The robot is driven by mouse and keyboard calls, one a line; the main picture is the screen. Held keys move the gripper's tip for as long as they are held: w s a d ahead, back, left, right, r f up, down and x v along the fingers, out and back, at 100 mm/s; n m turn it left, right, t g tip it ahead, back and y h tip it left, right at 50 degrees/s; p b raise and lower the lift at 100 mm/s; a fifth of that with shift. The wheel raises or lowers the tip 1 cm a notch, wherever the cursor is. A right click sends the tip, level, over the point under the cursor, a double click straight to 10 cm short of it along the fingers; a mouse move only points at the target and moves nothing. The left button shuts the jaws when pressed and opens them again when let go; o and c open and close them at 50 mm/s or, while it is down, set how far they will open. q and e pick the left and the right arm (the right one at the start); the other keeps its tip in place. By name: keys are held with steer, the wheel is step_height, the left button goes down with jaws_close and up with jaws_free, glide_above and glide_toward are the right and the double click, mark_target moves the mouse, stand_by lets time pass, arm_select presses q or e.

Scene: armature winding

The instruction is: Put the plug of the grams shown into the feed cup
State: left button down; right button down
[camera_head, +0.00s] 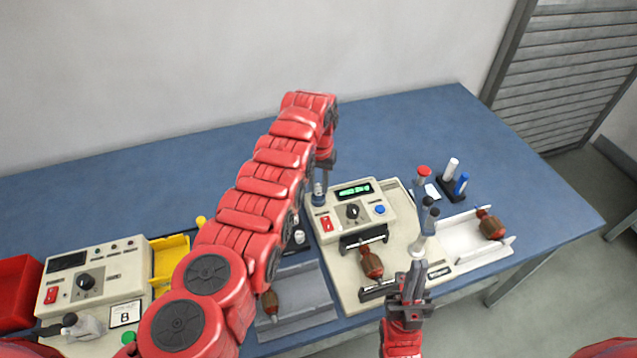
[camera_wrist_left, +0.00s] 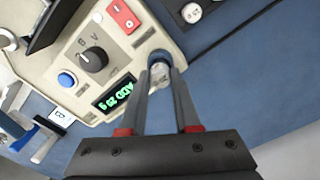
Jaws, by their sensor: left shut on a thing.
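My left gripper (camera_wrist_left: 158,100) reaches down beside the left end of the cream control box (camera_head: 375,222). It is shut on a small grey-white piece with a blue-grey round end (camera_wrist_left: 160,68), which looks like the plug. In the head view my left gripper (camera_head: 319,188) is small and the piece is hard to make out. The green display (camera_wrist_left: 114,92) is lit and seems to read "ADD 29" with a unit; it also shows in the head view (camera_head: 354,190). My right gripper (camera_head: 417,262) points away from me over the cream base; its jaw gap is unclear. I cannot pick out the feed cup surely.
A brown armature (camera_head: 371,262) sits in the middle fixture. Another armature (camera_head: 490,226) is in the white tray (camera_head: 476,243). A black rack (camera_head: 448,188) holds white and blue upright pieces. A second control box (camera_head: 93,280) stands left. The table's back is clear.

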arm_select(q)
steer(key=shift+f, duration=0.2)
stand_by(0.4)
steer(key=c, duration=0.5)
jaws_free()
steer(key=shift+c, duration=0.2)
step_height(320, 180, up, 17)
steer(key=p, duration=0.2)
steer(key=shift+r+p, duration=0.2)
steer(key=shift+p, duration=0.15)
